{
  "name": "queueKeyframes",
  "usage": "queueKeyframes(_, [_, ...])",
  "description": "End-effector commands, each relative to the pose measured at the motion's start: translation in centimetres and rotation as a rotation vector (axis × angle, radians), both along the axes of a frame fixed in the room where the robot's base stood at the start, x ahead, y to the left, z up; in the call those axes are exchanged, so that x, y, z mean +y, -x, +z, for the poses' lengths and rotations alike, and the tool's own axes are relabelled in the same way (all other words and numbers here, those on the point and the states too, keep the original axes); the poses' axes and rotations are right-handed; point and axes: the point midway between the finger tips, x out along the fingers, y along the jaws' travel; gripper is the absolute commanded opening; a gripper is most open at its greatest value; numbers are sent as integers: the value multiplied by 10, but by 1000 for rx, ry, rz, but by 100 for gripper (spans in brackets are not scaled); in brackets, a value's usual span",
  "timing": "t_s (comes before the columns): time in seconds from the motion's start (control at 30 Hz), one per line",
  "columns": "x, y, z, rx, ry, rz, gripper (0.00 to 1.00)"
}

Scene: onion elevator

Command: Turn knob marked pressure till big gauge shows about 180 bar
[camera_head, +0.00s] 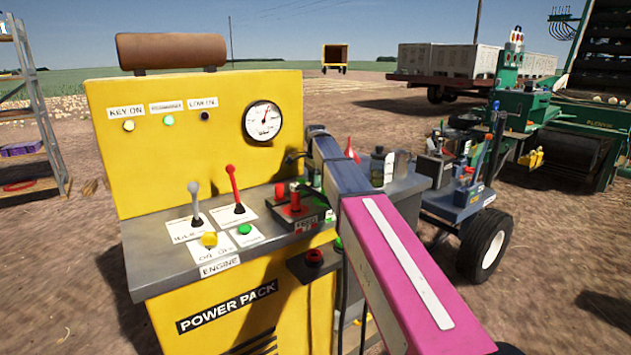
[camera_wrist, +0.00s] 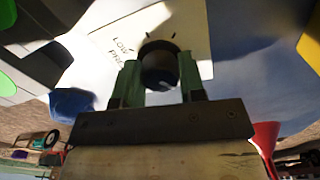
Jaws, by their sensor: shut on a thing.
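The big round gauge (camera_head: 262,121) is on the yellow power pack's upright panel (camera_head: 190,165). It has a white face and a thin needle, but its numbers are too small to read. In the wrist view, a round black knob (camera_wrist: 159,62) stands on a pale label plate (camera_wrist: 190,25) with handwriting that seems to begin "LOW PRE"; the rest is hidden. My gripper (camera_wrist: 160,72) has its two green fingers shut on the knob, one on each side. In the head view, my arm hides the knob and the gripper.
The power pack's grey top carries a grey-handled lever (camera_head: 194,200), a red-handled lever (camera_head: 234,187), a yellow button (camera_head: 209,239), a green button (camera_head: 244,229) and red controls (camera_head: 295,200). A blue thing (camera_wrist: 73,103) lies left of the gripper in the wrist view.

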Motion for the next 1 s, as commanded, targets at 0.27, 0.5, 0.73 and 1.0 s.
queueKeyframes(0.27, [0, -1, 1, -2, 0, -27, 13])
queueKeyframes(0.5, [0, -1, 1, -3, 1, -26, 13])
queueKeyframes(0.73, [0, -1, 0, -1, 1, -26, 63])
queueKeyframes(1.0, [0, -1, 4, -1, 1, -26, 63])
